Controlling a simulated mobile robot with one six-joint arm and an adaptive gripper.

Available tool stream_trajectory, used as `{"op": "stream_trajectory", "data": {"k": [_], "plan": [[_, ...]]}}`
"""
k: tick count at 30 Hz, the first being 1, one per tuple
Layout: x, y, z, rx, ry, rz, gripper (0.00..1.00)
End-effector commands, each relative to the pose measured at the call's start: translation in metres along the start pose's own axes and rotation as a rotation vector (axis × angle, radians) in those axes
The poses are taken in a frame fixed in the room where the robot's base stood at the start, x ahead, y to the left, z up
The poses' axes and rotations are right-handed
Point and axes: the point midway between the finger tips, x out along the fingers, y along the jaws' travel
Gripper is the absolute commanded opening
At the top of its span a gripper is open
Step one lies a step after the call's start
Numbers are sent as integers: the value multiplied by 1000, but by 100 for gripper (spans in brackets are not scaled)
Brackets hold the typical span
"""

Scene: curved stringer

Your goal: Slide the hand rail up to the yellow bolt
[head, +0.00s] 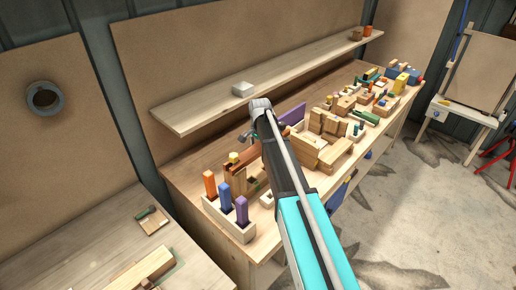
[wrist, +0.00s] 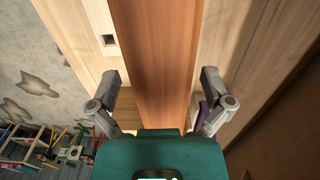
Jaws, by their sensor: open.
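A long reddish-brown wooden rail (wrist: 155,45), which looks like the hand rail, runs lengthwise up the middle of the wrist view. In the head view, part of a reddish-brown piece (head: 243,157) shows on the bench beside my arm. My gripper (wrist: 160,78) is open, one finger to each side of the rail, with visible gaps. In the head view my arm largely hides the gripper. No yellow bolt shows in the wrist view.
A pale wooden holder (head: 228,222) with orange, blue and purple pegs stands at the bench's near end. Several wooden blocks and a pale wooden box (head: 318,152) crowd the bench. A shelf (head: 290,80) runs above it along the wall.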

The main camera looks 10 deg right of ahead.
Motion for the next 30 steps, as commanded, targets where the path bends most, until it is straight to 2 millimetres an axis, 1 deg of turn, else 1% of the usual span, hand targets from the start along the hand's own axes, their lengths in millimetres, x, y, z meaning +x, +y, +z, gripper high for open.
{"op": "stream_trajectory", "data": {"k": [5, 8, 9, 14, 18, 20, 30], "plan": [[0, 0, 0, 0, 0, 0, 100], [0, 0, 0, 0, 0, 0, 83], [0, 0, 0, 0, 0, 0, 76], [0, 0, 0, 0, 0, 0, 46], [0, 0, 0, 0, 0, 0, 20], [0, 0, 0, 0, 0, 1, 10], [0, 0, 6, -1, -1, 1, 10]]}}
